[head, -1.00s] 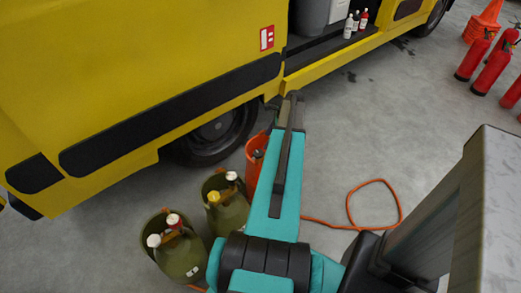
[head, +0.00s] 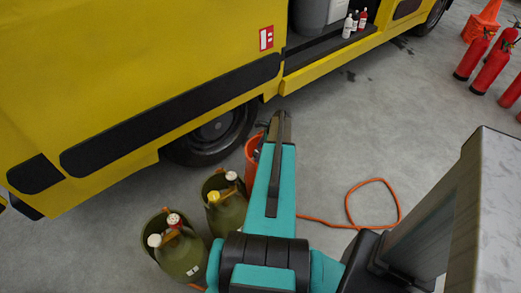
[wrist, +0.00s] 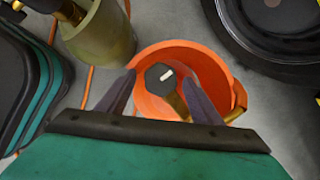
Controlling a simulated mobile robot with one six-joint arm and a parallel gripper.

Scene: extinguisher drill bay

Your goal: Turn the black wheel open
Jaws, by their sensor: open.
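The black wheel (wrist: 158,77) is a dark knob with a white mark, on a brass-coloured stem inside an orange bucket (wrist: 218,70) in the wrist view. My gripper (wrist: 160,80) is open, with its two dark fingers left and right of the wheel in that picture. I cannot tell whether they are level with it or above it. In the head view my gripper (head: 280,124) is over the far side of the orange bucket (head: 251,157), and my arm hides much of the bucket. The wheel cannot be made out there.
Olive cylinders (head: 181,255) with red, white and yellow knobs stand left of the bucket. A yellow van (head: 130,80) with a black tyre (head: 212,137) is close behind. An orange hose (head: 348,205) lies on the right floor. Red extinguishers (head: 490,70) stand far right.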

